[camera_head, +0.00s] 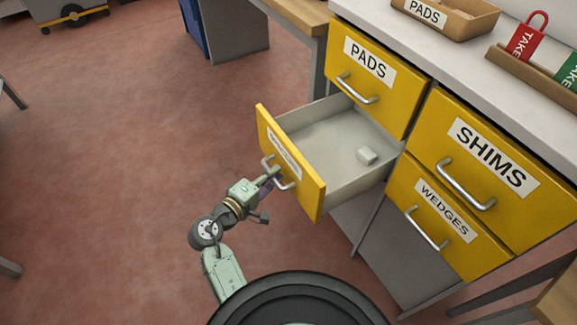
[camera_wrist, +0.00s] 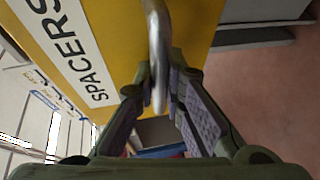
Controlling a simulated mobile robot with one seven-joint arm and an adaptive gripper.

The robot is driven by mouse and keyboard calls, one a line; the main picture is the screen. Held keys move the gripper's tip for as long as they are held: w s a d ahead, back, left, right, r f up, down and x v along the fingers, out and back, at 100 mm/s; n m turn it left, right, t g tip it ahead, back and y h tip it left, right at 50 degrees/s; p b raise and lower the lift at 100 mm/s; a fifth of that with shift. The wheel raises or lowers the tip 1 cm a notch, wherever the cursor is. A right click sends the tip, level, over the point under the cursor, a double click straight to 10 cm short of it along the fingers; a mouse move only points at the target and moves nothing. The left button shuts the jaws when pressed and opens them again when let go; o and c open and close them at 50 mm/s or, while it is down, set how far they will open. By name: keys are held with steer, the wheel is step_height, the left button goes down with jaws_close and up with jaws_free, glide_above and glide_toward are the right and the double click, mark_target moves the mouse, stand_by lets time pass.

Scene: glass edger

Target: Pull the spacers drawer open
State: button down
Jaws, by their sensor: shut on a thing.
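The spacers drawer (camera_head: 317,190) has a yellow front and grey inside, and stands well out of the cabinet below the PADS drawer. In the head view my gripper (camera_head: 270,177) is at the drawer's front, and the label there is too small to read.
The PADS drawer (camera_head: 373,75), SHIMS drawer (camera_head: 476,170) and WEDGES drawer (camera_head: 437,217) are closed. A PADS bin (camera_head: 447,17) and a red TAKE tag (camera_head: 527,38) are on the grey top. Open reddish floor (camera_head: 120,160) lies left of the drawer.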

steer(key=shift+s+a, duration=0.6)
steer(key=shift+a, duration=0.25)
steer(key=shift+s+a, duration=0.55)
steer(key=shift+a, duration=0.25)
steer(key=c, duration=1.7)
jaws_free()
steer(key=shift+o, duration=0.2)
steer(key=v, duration=1.2)
steer(key=shift+r, duration=0.1)
